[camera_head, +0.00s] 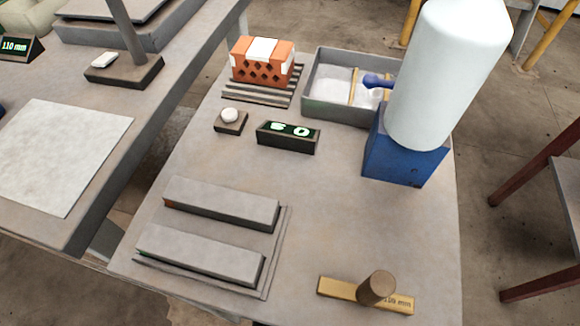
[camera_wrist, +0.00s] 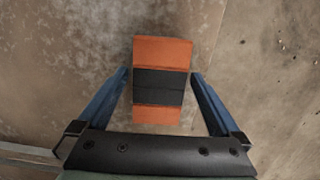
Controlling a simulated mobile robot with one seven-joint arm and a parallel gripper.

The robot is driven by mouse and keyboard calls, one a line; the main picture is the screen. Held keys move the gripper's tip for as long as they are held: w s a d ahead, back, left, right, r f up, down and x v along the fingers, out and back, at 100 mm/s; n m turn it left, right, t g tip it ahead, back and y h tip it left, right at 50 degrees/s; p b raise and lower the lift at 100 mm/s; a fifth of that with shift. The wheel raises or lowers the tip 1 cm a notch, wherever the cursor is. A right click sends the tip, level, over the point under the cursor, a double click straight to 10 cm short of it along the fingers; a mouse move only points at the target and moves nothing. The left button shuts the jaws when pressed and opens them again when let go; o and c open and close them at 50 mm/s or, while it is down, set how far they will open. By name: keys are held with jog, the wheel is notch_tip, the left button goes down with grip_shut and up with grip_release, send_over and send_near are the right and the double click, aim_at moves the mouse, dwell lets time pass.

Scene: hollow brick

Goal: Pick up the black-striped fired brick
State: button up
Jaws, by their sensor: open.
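The black-striped fired brick (camera_wrist: 162,52) shows in the wrist view, orange with a wide black band (camera_wrist: 158,86) across its middle. My gripper (camera_wrist: 160,73) is open, with one blue finger on the left of the brick and one on the right. Narrow gaps show between the fingers and the brick's sides. The brick's near end reaches close to the dark gripper body. I cannot tell how high the fingers are above the surface. I cannot make out this brick or my gripper's fingers in the head view.
An orange brick with white patches and holes (camera_head: 262,64) sits on a slatted rack at the table's back. Near it are a grey tray (camera_head: 308,106), a small display (camera_head: 288,137) and a blue box (camera_head: 390,158). Two grey bars (camera_head: 220,203) lie front left. The table's middle is clear.

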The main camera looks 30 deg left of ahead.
jog(key=shift+r, duration=0.1)
grip_shut()
dwell(0.3)
jog(key=shift+r, duration=0.1)
